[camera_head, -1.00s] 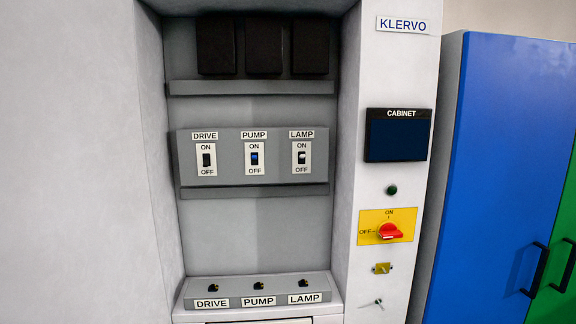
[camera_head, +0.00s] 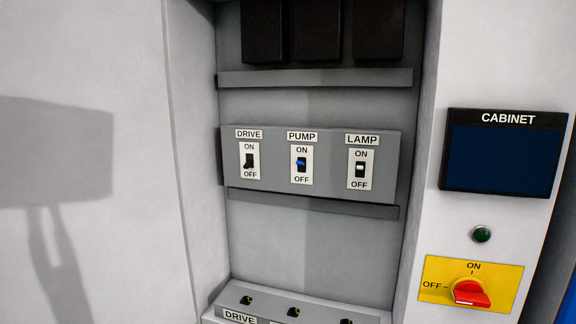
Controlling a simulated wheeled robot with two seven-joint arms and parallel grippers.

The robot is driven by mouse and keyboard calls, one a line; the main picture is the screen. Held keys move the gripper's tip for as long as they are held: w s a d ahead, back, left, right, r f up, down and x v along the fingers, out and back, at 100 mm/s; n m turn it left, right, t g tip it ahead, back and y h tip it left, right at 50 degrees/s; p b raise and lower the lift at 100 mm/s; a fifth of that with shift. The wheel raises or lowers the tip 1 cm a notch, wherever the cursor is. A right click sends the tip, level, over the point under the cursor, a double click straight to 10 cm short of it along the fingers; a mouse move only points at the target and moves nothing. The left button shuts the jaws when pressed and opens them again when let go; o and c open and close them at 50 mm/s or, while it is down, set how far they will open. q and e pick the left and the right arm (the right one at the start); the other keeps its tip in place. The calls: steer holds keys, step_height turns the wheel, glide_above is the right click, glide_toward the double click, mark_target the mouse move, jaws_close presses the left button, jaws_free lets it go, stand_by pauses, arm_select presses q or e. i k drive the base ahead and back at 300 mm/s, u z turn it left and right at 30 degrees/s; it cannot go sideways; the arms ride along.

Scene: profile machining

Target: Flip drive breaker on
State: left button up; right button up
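The drive breaker (camera_head: 250,161) is a black toggle on a white ON/OFF plate under the DRIVE label (camera_head: 249,134). It is at the left of the grey breaker panel (camera_head: 275,171). Its lever seems to slant toward OFF, but it is small in the picture. The pump breaker (camera_head: 300,164) has a blue toggle, and the lamp breaker (camera_head: 360,169) has a white one. Neither of my grippers is in view. Only a shadow with the shape of an arm and fingers (camera_head: 62,260) falls on the left wall.
Grey ledges run above (camera_head: 315,78) and below (camera_head: 310,204) the breaker panel. The recess has side walls at left and right. To the right are the CABINET screen (camera_head: 502,153), a dark green lamp (camera_head: 481,235) and a red rotary switch (camera_head: 470,292). A lower labelled strip (camera_head: 270,306) carries small black parts.

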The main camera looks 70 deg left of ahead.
mark_target(247, 163)
steer(key=u, duration=5)
steer(key=k, duration=1)
steer(key=z, duration=1.15)
steer(key=i, duration=0.45)
